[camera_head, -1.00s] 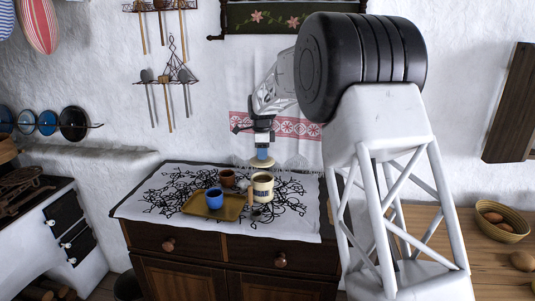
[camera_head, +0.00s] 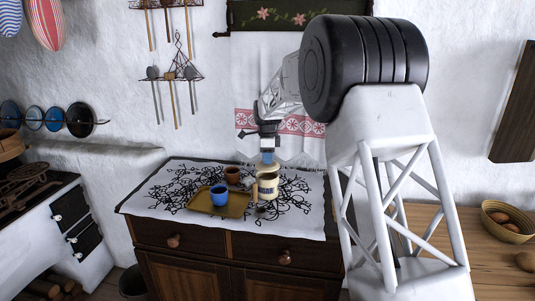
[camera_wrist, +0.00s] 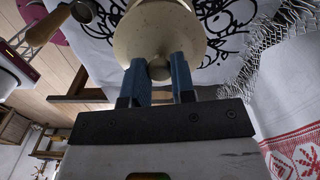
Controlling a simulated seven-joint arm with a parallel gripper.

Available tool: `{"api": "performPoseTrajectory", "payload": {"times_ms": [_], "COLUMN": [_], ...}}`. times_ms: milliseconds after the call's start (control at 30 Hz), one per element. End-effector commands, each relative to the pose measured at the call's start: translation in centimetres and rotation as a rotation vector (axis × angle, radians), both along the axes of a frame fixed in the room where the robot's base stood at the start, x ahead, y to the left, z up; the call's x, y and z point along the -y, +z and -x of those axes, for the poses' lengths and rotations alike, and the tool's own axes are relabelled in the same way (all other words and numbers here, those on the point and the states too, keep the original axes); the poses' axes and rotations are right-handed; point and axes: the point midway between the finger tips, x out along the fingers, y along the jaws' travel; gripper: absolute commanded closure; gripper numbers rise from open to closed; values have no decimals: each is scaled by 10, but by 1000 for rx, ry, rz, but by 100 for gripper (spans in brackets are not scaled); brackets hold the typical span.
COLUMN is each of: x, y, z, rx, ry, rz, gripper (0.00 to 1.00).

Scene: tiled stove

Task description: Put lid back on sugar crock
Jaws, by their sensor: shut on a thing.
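The cream sugar crock (camera_head: 268,188) with dark lettering stands upright on the cloth-covered cabinet. My gripper (camera_head: 267,158) is directly above it, pointing down. Its blue fingers (camera_wrist: 160,82) are shut on the small round knob of the cream lid (camera_wrist: 165,35). In the head view the lid (camera_head: 268,170) appears at the crock's mouth, roughly level. I cannot tell whether it touches the rim. In the wrist view the lid hides most of the crock.
A mustard tray (camera_head: 236,212) with a blue mug (camera_head: 218,194) lies left of the crock. A brown cup (camera_head: 232,174) stands behind it. A wooden-handled spoon (camera_wrist: 48,27) shows in the wrist view. A red-patterned towel (camera_head: 298,123) hangs behind.

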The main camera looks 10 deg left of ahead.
Motion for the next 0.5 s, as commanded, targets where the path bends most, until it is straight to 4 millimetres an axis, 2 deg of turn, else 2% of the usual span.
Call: {"api": "performPoseTrajectory", "payload": {"times_ms": [500], "x": [0], "y": [-30], "z": [0], "rx": [1], "ry": [0], "rz": [0], "gripper": [100]}}
